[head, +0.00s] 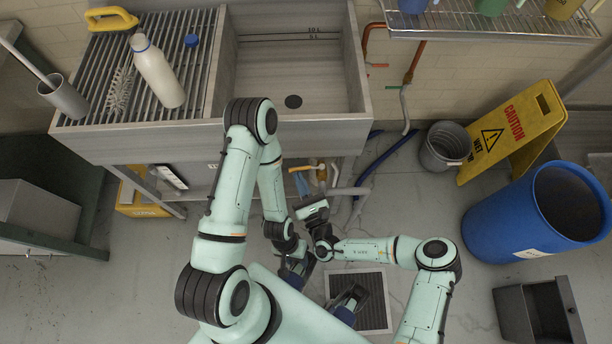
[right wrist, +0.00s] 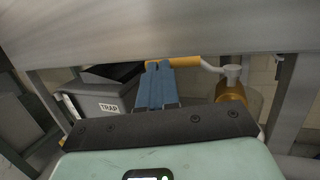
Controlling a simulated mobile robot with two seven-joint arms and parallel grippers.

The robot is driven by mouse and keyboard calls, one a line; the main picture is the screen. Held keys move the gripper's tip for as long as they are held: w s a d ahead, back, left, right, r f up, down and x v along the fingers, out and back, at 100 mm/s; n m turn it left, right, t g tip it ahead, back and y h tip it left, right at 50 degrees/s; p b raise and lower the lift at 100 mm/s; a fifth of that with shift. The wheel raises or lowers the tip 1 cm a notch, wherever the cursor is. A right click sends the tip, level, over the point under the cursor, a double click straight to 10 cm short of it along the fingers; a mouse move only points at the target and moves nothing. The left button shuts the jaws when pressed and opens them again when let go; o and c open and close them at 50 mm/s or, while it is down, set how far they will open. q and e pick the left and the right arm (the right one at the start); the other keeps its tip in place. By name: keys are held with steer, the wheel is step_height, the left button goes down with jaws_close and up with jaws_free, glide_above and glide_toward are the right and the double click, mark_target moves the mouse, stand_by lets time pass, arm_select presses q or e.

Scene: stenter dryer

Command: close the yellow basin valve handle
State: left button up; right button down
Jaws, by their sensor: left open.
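The yellow valve handle (head: 314,168) is under the front of the metal basin (head: 345,100), partly hidden by my right gripper (head: 300,180). In the right wrist view the handle (right wrist: 186,62) lies roughly level, joined by a grey arm to a brass valve body (right wrist: 231,92) on the right. My right gripper (right wrist: 158,66) has its blue fingers close together at the handle's left end. They overlap it; I cannot tell whether they touch it. My left gripper (head: 296,271) is open, lower down above the floor and away from the valve.
A grey box labelled TRAP (right wrist: 108,107) stands left of the fingers. The basin's front panel (right wrist: 160,30) is close above them. A blue hose (head: 376,160) runs right of the valve. A grey bucket (head: 440,148), caution sign (head: 510,130) and blue barrel (head: 510,220) stand at right.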

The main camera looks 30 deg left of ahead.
arm_select(q)
steer(key=shift+w+r+p, duration=0.1)
steer(key=shift+r+p, duration=0.3)
steer(key=shift+r, duration=0.1)
arm_select(e)
steer(key=shift+w+a, duration=0.2)
steer(key=shift+a, duration=0.45)
